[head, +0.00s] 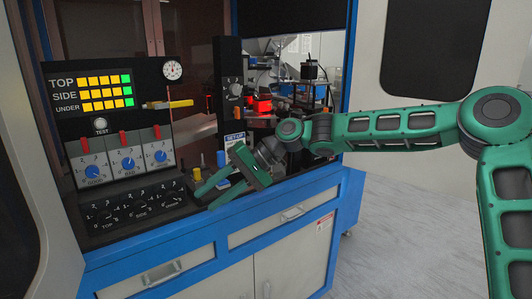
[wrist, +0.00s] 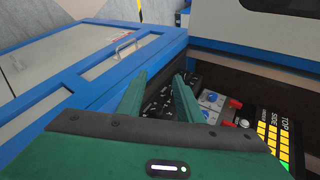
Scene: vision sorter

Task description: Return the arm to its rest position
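My green arm reaches in from the right in the head view, stretched out over the front of the blue-framed machine cabinet (head: 250,217). My gripper (head: 206,192) hangs near the cabinet's front edge, to the right of the dial panel (head: 135,207). In the wrist view my gripper (wrist: 158,90) has its two green fingers apart with a clear gap between them. Nothing shows between the fingers. The dark dial panel (wrist: 158,102) lies beyond them.
The control panel (head: 111,120) with yellow and green lights, red levers and blue knobs stands at the left. Small yellow and blue pegs stand near my gripper. A red device (head: 262,104) sits farther back. Open floor (head: 400,230) lies right of the cabinet.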

